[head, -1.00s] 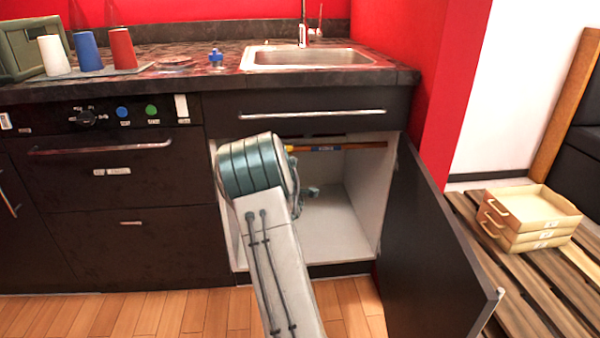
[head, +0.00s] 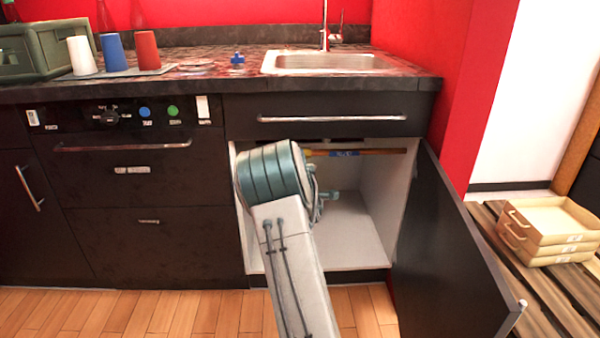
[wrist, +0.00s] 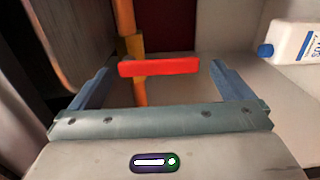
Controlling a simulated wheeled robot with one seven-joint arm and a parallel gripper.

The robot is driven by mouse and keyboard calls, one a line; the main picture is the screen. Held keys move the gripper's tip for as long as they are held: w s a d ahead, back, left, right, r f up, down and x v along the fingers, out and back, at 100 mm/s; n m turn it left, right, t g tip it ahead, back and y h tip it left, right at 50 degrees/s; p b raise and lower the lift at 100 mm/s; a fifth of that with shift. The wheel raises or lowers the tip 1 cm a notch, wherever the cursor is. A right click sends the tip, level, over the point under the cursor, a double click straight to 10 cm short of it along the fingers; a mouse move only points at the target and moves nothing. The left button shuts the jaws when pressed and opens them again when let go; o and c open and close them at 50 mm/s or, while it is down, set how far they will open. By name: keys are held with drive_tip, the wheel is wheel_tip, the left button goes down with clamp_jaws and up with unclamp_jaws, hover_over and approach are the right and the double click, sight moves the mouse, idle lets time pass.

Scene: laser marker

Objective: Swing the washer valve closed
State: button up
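The valve's red bar handle (wrist: 158,67) shows in the wrist view, lying crosswise in front of an orange pipe (wrist: 125,15) with a yellow-orange fitting (wrist: 134,45). My gripper (wrist: 160,68) is open. Its two fingers stand on either side of the red handle, with a visible gap at each end. I cannot tell how deep the handle sits between them. In the head view my arm reaches into the open cabinet under the sink, and my gripper (head: 325,197) is mostly hidden behind my forearm. The red handle is not visible there.
An orange-brown bar with a blue label (head: 345,153) runs across the cabinet's top. The open cabinet door (head: 455,250) stands to the right of my arm. A white bottle with a blue cap (wrist: 293,40) is at right in the wrist view. The cabinet floor (head: 345,245) looks clear.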

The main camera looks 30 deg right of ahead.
drive_tip(key=shift+a, duration=0.15)
drive_tip(key=p+v, duration=0.3)
drive_tip(key=v, duration=1)
drive_tip(key=shift+s+p, duration=0.3)
drive_tip(key=shift+s, duration=0.05)
drive_tip(key=shift+a, duration=0.1)
